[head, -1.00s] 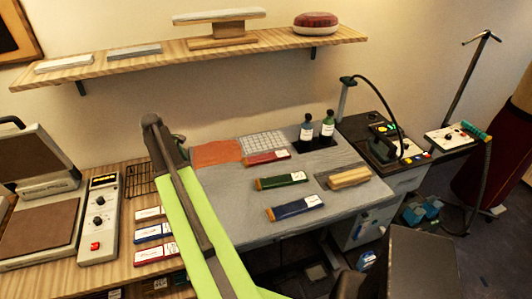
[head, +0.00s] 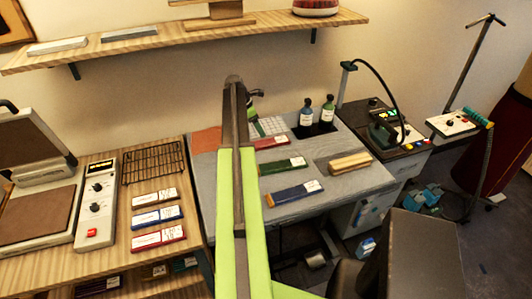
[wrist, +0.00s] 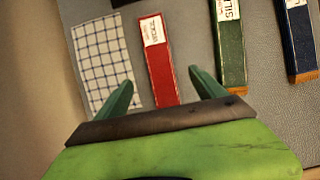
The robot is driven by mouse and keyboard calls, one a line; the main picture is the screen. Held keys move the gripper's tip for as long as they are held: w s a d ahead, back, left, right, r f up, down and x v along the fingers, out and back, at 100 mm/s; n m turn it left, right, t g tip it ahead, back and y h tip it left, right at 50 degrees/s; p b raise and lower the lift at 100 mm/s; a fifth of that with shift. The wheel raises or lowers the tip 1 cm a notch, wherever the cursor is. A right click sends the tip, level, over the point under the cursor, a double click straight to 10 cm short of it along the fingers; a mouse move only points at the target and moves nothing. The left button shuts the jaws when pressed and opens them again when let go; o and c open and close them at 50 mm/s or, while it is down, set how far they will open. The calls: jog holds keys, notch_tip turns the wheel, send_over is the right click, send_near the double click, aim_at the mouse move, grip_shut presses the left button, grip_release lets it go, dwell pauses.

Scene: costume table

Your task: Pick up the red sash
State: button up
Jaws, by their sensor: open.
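A long red sash (head: 272,142) with a white label lies flat on the grey-covered table; in the head view my arm stands close to its left end. The red sash also shows in the wrist view (wrist: 160,65), running between and beyond my two green fingertips. My gripper (wrist: 160,84) is open and empty, its fingers apart on either side of the sash's near end. I cannot tell its height above the table. In the head view my gripper is mostly hidden behind my arm.
A green sash (head: 282,166) and a blue sash (head: 293,192) lie in front of the red one. A checked cloth (wrist: 101,58) lies to its left in the wrist view. Two dark bottles (head: 327,115) stand behind.

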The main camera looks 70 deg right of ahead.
jog(key=b, duration=0.3)
send_over(266, 142)
jog(key=w+a, duration=0.2)
notch_tip(266, 142, down, 4)
jog(key=shift+s+d+f, duration=0.1)
jog(key=shift+s+f, duration=0.05)
jog(key=shift+f, duration=0.1)
jog(key=shift+s+d+f, duration=0.15)
jog(key=shift+s, duration=0.05)
jog(key=b+x, duration=0.5)
jog(key=shift+w+f, duration=0.25)
jog(key=shift+f, duration=0.05)
jog(key=shift+r, duration=0.2)
jog(key=c, duration=1.5)
